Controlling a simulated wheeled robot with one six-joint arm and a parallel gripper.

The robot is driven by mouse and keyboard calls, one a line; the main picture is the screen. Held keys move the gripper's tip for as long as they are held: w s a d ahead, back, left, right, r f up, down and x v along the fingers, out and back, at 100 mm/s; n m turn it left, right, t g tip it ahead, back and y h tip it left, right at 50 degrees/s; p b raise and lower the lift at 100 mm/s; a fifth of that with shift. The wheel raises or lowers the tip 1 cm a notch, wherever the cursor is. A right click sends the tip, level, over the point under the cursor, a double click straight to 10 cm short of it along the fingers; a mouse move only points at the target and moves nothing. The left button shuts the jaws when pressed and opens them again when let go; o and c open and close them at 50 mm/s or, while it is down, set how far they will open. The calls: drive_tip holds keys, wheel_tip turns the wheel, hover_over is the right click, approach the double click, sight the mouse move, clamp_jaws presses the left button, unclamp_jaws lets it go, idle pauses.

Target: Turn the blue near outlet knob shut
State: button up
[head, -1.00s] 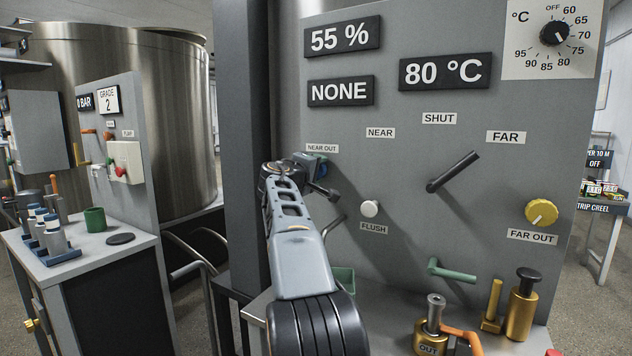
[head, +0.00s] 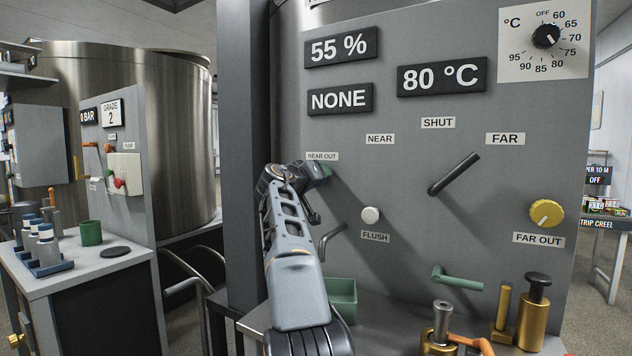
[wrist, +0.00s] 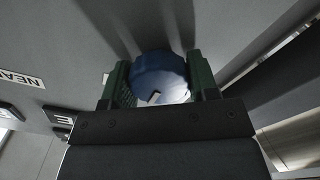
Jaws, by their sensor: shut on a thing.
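The blue near outlet knob (wrist: 160,72) sits on the grey panel, between the two green finger pads of my gripper (wrist: 160,82) in the wrist view. The pads close on its sides. A white mark shows on the knob's face, near the palm. In the head view, my gripper (head: 322,172) is at the panel just below the NEAR OUT label (head: 322,156), and the arm and fingers hide most of the knob.
To the right on the panel are a white flush button (head: 370,215), a dark lever (head: 454,173) and the yellow far outlet knob (head: 546,213). A green lever (head: 457,279), brass parts (head: 534,305) and a green tray (head: 342,297) are low in front. A dark post (head: 243,150) stands close on the left.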

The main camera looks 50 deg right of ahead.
idle(0.6)
drive_tip(key=o, duration=0.9)
drive_tip(key=b+v, duration=0.2)
drive_tip(key=v, duration=1.1)
drive_tip(key=shift+s+a, duration=0.1)
drive_tip(key=shift+a, duration=0.3)
